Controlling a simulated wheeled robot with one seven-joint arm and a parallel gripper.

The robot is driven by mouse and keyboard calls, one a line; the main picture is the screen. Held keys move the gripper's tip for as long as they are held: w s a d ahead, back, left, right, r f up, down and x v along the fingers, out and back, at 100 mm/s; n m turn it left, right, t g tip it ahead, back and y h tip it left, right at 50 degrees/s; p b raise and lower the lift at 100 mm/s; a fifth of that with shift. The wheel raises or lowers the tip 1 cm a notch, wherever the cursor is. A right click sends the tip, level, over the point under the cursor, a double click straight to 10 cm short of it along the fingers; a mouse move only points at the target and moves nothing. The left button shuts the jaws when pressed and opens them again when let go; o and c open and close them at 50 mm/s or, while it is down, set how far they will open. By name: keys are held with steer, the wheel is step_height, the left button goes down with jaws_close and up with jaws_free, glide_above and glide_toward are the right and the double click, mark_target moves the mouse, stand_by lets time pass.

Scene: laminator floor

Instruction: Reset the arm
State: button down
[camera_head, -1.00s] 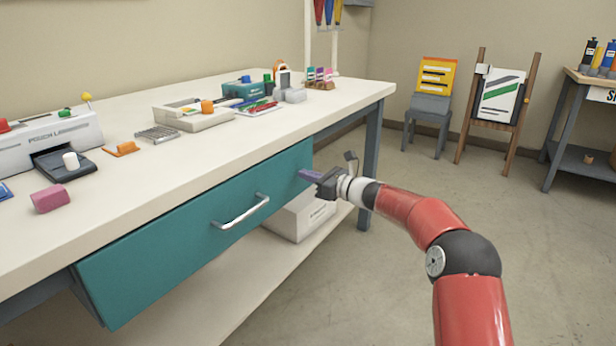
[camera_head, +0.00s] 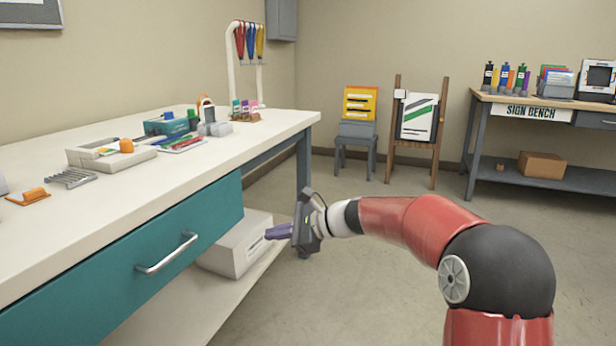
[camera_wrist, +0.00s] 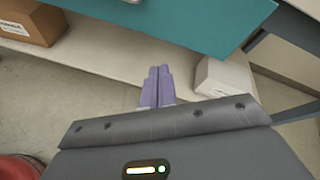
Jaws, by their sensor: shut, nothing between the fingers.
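My gripper (camera_head: 279,232) has purple fingers and is at the right of the workbench, below the level of its top, pointing left toward the white box on the lower shelf. In the wrist view the two purple fingers (camera_wrist: 158,85) lie side by side, shut and empty, over the pale shelf. My red arm reaches in from the lower right of the head view. The teal drawer (camera_head: 120,265) of the workbench is to the left of the gripper and apart from it in the head view.
The white workbench (camera_head: 50,220) fills the left. Its lower shelf bears a white box (camera_head: 235,245), and a brown box (camera_wrist: 35,20) shows in the wrist view. A grey chair (camera_head: 357,140), an easel (camera_head: 415,125) and the sign bench (camera_head: 530,112) stand behind. Open floor (camera_head: 380,270) lies between.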

steer(key=s+d+f+n+h, duration=0.1)
steer(key=s+d+n+h, duration=0.3)
steer(key=s+d, duration=0.4)
steer(key=s+d+f+n+t+h, duration=0.1)
steer(key=s+d+n+h, duration=0.3)
steer(key=s, duration=1.1)
steer(key=s+d+f+n+t+h, duration=0.1)
steer(key=s+d+n+h, duration=0.4)
steer(key=s+d, duration=0.6)
steer(key=shift+s+d+f+n, duration=0.25)
steer(key=shift+d+f+n, duration=0.35)
steer(key=shift+n, duration=0.5)
steer(key=shift+a, duration=0.15)
